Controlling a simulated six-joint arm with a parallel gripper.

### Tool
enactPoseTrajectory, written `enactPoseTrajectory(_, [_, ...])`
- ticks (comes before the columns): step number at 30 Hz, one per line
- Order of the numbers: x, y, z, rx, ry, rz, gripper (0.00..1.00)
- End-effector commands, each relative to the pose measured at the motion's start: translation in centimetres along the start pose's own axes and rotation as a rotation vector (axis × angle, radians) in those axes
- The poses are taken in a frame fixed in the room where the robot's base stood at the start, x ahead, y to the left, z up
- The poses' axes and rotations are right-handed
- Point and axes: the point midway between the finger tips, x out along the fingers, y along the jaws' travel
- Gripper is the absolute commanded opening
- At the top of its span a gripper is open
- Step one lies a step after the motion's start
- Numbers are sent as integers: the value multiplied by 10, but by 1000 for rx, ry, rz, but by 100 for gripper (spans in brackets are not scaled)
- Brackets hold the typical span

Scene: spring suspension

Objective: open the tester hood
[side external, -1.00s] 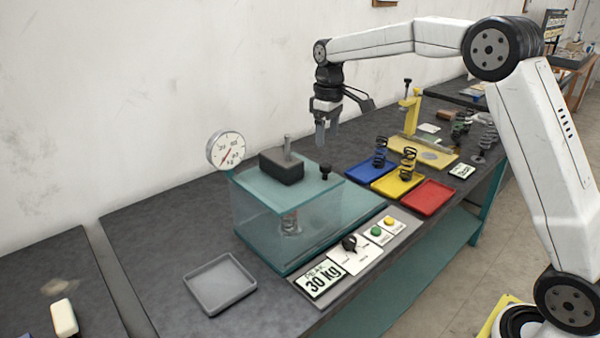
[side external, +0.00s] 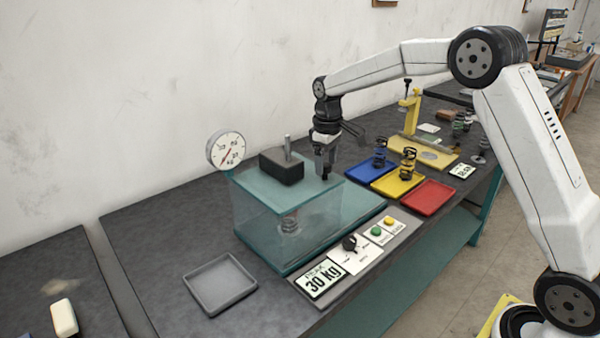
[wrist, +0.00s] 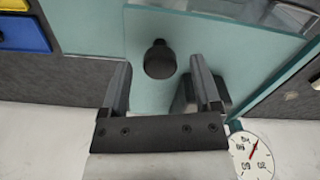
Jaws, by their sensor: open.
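The tester hood (side external: 275,213) is a clear teal box over the tester, and it is down. A spring (side external: 289,222) shows inside it. A black knob (wrist: 159,59) stands on the hood's top; in the side view my gripper largely hides it. My gripper (side external: 325,176) is low over the right part of the hood's top, at the knob. In the wrist view the fingers of my gripper (wrist: 162,85) are apart, and the knob appears between and slightly beyond their tips. I cannot tell whether either finger touches it.
A dark block (side external: 282,167) with a metal rod sits on the hood's top, left of my gripper. A dial gauge (side external: 226,150) stands behind. Blue (side external: 358,174), yellow (side external: 385,187) and red (side external: 440,192) trays lie to the right. A control panel (side external: 357,256) and empty grey tray (side external: 220,306) are in front.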

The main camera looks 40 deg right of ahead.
Motion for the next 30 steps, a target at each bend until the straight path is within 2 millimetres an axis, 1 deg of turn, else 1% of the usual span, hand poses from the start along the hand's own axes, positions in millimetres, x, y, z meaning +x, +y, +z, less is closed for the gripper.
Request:
enactPoseTrajectory(3, [4, 0, 0, 0, -1, -1, 81])
enactPoseTrajectory(10, [4, 0, 0, 0, 0, 0, 81])
enactPoseTrajectory(11, [4, 0, 0, 0, 0, 0, 75])
enactPoseTrajectory(12, [4, 0, 0, 0, 0, 0, 62])
enactPoseTrajectory(14, [4, 0, 0, 0, 0, 0, 43])
enactPoseTrajectory(15, [4, 0, 0, 0, 0, 0, 30])
enactPoseTrajectory(18, [3, 0, 0, 0, 0, 0, 0])
enactPoseTrajectory(30, [3, 0, 0, 0, 1, 0, 0])
